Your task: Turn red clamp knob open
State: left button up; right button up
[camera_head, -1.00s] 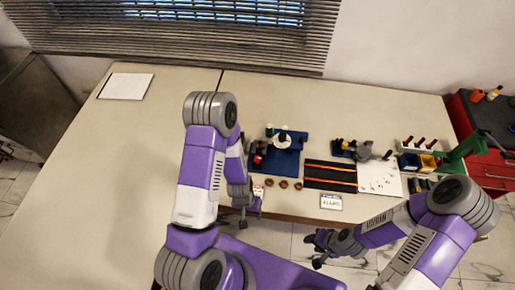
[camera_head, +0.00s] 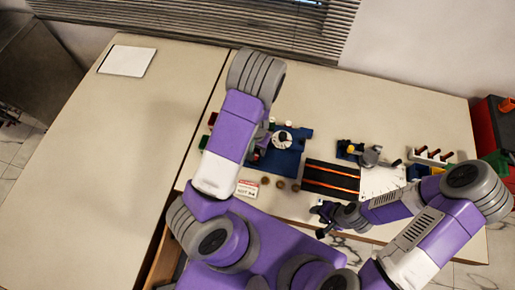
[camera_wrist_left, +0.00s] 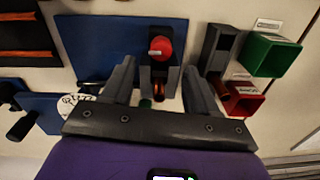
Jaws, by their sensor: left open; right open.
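The red clamp knob (camera_wrist_left: 160,47) is a round red cap on a dark block over a blue base plate (camera_wrist_left: 95,40). In the left wrist view it lies just beyond and between the fingertips of my open left gripper (camera_wrist_left: 160,70); I see no contact. In the head view my left gripper (camera_head: 258,146) is over the left part of the blue rig (camera_head: 292,158), and my arm and gripper hide the knob there. My right gripper (camera_head: 322,219) is open and empty near the table's front edge, away from the rig.
A white dial (camera_head: 282,138) stands on the rig close to my left gripper. A green bin (camera_wrist_left: 275,55) and a red bin (camera_wrist_left: 243,100) lie beside it. A black mat (camera_head: 331,178) with orange strips is to the right.

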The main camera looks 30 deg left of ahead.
pick_arm(q)
jog(key=f, duration=0.4)
jog(key=shift+s+a+f, duration=0.1)
jog(key=shift+s+f, duration=0.1)
jog(key=shift+s, duration=0.1)
jog(key=shift+w+f+b, duration=0.1)
jog(key=shift+f+b, duration=0.2)
jog(key=shift+f, duration=0.35)
jog(key=c, duration=1)
jog(key=shift+c, duration=0.2)
